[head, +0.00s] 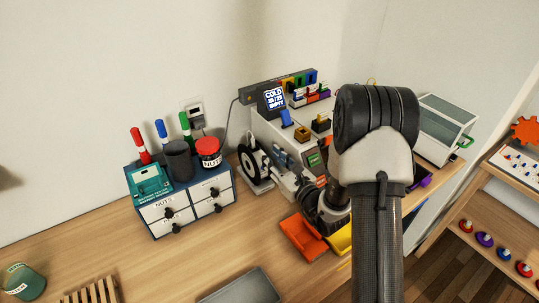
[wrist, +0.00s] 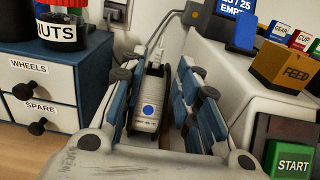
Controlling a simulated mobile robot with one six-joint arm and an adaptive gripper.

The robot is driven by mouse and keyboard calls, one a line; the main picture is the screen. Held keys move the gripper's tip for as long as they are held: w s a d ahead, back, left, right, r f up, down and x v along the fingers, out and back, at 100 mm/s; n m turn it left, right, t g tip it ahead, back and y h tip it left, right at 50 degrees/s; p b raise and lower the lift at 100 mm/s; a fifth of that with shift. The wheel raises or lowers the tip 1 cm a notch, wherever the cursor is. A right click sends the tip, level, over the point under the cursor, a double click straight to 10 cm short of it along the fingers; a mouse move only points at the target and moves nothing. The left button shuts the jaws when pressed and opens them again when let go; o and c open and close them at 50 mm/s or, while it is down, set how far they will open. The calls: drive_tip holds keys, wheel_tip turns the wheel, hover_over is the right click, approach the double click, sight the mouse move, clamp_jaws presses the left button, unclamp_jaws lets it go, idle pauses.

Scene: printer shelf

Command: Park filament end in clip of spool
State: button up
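The spool (head: 251,166) is a black and white wheel standing at the left side of the printer (head: 263,122) in the head view. My gripper (head: 285,168) is just right of it, low in front of the printer. In the wrist view my gripper (wrist: 158,82) has its blue-padded fingers apart. A white device with a blue dot (wrist: 147,103) shows in the gap, seemingly beyond the fingers; I cannot tell whether they touch it. I cannot make out the filament end or the spool's clip.
A drawer cabinet (head: 189,221) with markers and a nuts jar (head: 209,152) stands left. An orange bin (head: 301,237) and a grey tray (head: 240,287) are in front. The green START button (wrist: 289,161) is close on the right.

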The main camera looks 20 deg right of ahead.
drive_tip(key=s+a+r+n+g+y, duration=0.4)
drive_tip(key=a+r+n+y, duration=0.3)
drive_tip(key=a, duration=0.3)
drive_tip(key=s+a+r+n+g+y, duration=0.1)
drive_tip(key=s+a+r+n+g, duration=0.2)
drive_tip(key=s+a+n+g, duration=0.4)
drive_tip(key=s+a+r+n+g, duration=0.2)
drive_tip(key=s+a+r+n, duration=0.15)
drive_tip(key=s, duration=0.55)
drive_tip(key=s+d+f+n+g+h, duration=0.1)
drive_tip(key=s+d+n+g+h, duration=0.1)
drive_tip(key=s+n+h, duration=0.3)
drive_tip(key=s+d+f+n+g+h, duration=0.1)
drive_tip(key=s+n+g, duration=0.1)
drive_tip(key=s+n, duration=0.35)
drive_tip(key=s+d+r+n+t+h, duration=0.1)
drive_tip(key=s+d+n+t+h, duration=0.1)
drive_tip(key=d, duration=0.5)
drive_tip(key=s+d+n+t+h, duration=0.2)
drive_tip(key=s+d+h, duration=0.1)
drive_tip(key=d+h, duration=0.2)
drive_tip(key=shift+d+r+t+h, duration=0.3)
drive_tip(key=shift+d+r, duration=0.05)
drive_tip(key=shift+d, duration=0.7)
